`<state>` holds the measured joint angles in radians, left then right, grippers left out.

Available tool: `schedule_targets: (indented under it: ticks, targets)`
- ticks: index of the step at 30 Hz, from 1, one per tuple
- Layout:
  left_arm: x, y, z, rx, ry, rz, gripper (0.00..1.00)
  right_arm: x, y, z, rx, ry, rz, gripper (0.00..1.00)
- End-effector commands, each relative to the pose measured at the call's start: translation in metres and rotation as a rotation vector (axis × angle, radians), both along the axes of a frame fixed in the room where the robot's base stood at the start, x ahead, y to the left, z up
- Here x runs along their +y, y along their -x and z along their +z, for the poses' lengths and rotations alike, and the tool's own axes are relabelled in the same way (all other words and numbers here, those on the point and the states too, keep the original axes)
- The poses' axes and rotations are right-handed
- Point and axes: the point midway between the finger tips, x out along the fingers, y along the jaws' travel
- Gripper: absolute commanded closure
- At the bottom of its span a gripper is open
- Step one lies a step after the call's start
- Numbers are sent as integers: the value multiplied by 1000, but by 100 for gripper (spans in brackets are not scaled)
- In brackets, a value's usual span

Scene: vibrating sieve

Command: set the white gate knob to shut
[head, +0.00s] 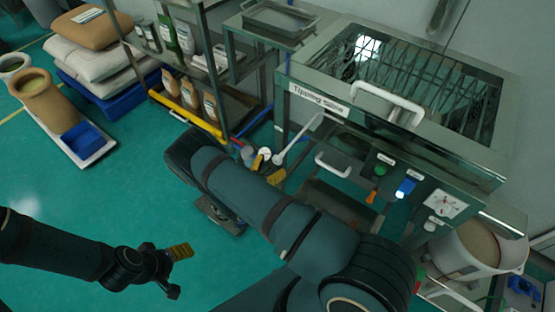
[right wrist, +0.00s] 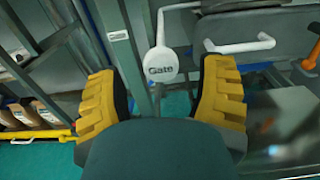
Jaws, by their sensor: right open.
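The white gate knob (right wrist: 161,64) is a round white piece labelled "Gate" in the right wrist view, hanging from a thin white rod. In the head view the knob (head: 278,158) sits at the lower end of a slanting white rod, at the left front of the sieve machine (head: 318,97). My right gripper (right wrist: 160,95) is open, its yellow fingers wide apart on either side of the knob, with gaps on both sides. In the head view my right gripper (head: 267,171) is partly hidden by my arm. My left gripper (head: 172,271) is open and empty above the floor.
A white drawer handle (head: 332,166) and an orange handle (head: 372,196) lie right of the knob. A shelf rack (head: 190,118) with bottles and a yellow edge stands left. A bucket (head: 462,256) stands at the right. Green floor (head: 110,205) is clear around my left arm.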

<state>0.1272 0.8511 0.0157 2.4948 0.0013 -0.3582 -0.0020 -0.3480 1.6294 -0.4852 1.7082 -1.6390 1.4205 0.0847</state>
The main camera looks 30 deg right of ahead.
Motion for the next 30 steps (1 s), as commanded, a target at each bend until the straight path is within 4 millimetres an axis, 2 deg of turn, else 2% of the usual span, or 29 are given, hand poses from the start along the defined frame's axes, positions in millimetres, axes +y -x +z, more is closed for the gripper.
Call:
schedule_targets:
  ticks: [3,7,19,20,21,25,26,30]
  targets:
    - [0,-1,-3,-1,0,0,29,-17,-7,-1,-1,-2,-3,31]
    - [0,-1,-5,-2,0,1,29,-28,-11,0,-1,0,-2,31]
    - [0,-1,-5,-3,0,1,29,-34,-14,0,0,0,-1,31]
    - [0,-1,-5,-3,0,1,29,-34,-14,0,0,0,-1,36]
    - [0,-1,-5,-3,0,1,29,-34,-14,0,0,0,-1,50]
    - [0,-1,-5,-2,0,1,29,-34,-14,0,0,-1,-1,96]
    - [0,-1,-5,-2,0,1,29,-34,-14,0,0,-1,-1,100]
    - [0,-1,-4,-2,0,1,29,-35,-13,0,0,0,-1,100]
